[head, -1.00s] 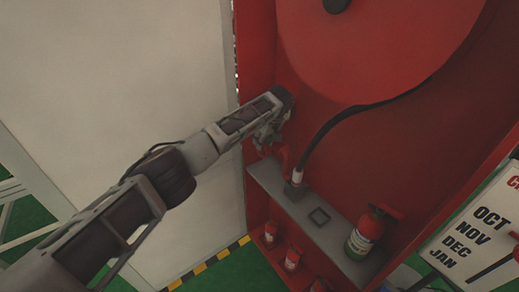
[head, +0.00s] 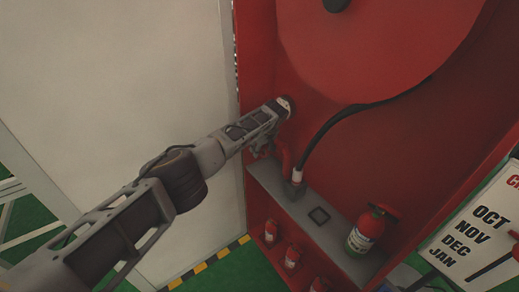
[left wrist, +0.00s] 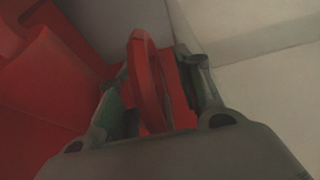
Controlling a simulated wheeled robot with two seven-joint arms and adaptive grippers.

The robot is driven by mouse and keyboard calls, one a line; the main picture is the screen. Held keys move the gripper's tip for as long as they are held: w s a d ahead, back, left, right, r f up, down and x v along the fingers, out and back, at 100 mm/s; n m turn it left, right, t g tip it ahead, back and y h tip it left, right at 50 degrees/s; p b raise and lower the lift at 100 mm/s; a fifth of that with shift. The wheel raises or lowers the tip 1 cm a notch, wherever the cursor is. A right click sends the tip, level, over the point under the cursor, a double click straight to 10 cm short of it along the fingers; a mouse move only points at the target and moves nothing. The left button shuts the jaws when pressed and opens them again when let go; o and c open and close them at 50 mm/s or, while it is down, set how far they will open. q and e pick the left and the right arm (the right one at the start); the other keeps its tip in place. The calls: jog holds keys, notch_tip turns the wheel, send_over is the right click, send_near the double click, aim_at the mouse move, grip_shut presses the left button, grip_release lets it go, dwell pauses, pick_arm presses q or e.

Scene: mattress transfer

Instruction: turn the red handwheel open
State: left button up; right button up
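The red handwheel (left wrist: 146,80) shows in the left wrist view as a narrow upright rim, seen nearly edge-on, between the two fingers of my left gripper (left wrist: 160,90). The fingers are spread, one on each side of the rim, and some space shows between the rim and the right finger. I cannot tell whether the left finger touches it. In the head view my left gripper (head: 262,146) is at the cabinet's left inner side, beside the red valve pipe (head: 286,162), and my wrist hides most of the wheel. My right gripper is out of view.
The red cabinet (head: 400,140) holds a large hose reel (head: 390,50), a black hose (head: 330,125) and a grey shelf (head: 332,237). A fire extinguisher (head: 365,230) stands on the shelf. A white wall panel (head: 110,70) is on the left and a calendar board (head: 470,235) on the right.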

pick_arm(q)
grip_shut()
dwell(0.6)
